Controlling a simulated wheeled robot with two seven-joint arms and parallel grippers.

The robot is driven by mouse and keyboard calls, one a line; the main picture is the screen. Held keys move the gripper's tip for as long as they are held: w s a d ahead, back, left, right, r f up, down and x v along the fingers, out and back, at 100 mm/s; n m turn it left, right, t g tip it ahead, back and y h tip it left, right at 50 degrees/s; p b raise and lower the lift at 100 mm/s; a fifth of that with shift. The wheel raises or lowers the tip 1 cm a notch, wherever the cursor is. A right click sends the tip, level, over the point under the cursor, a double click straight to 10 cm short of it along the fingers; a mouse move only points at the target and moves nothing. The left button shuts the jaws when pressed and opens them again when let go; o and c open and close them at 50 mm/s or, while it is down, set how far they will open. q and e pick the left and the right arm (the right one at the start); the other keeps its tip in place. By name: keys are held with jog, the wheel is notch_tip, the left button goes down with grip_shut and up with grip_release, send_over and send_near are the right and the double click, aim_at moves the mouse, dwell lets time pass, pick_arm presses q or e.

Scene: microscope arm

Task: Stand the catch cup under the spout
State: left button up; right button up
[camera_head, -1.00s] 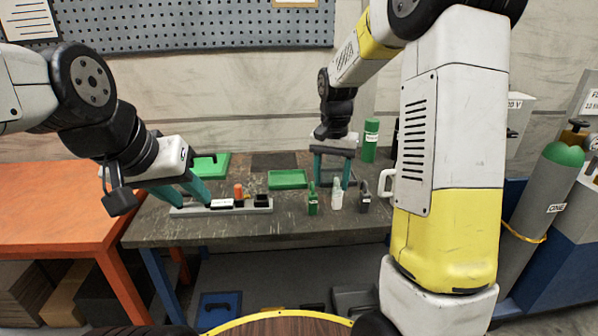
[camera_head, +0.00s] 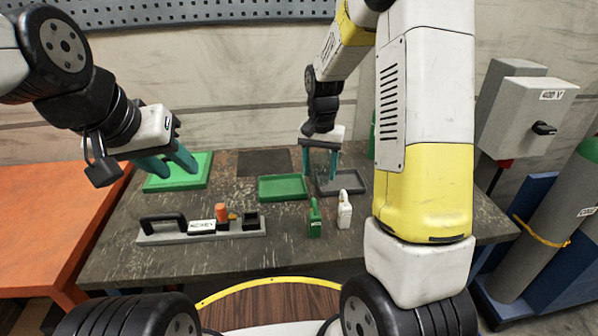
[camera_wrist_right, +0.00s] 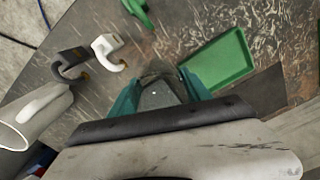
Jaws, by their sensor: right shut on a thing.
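My right gripper (camera_head: 320,170) is low over the back of the bench. It is shut on a grey object (camera_wrist_right: 158,97), seen between its teal fingers in the right wrist view; its full shape is unclear. A white handled mug (camera_wrist_right: 30,118) shows at the left edge of that view; in the head view my right arm hides that area. My left gripper (camera_head: 168,162) is open and empty over the green board (camera_head: 190,180). I cannot single out the catch cup or the spout for certain.
A grey base with a black handle (camera_head: 163,219) and orange knob (camera_head: 221,213) lies front left. A green tray (camera_head: 283,189) and grey tray (camera_head: 345,181) lie behind.

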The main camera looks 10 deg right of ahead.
notch_tip(320, 180, down, 9)
jog(key=shift+f, duration=0.2)
jog(key=shift+f, duration=0.1)
jog(key=o, duration=1.1)
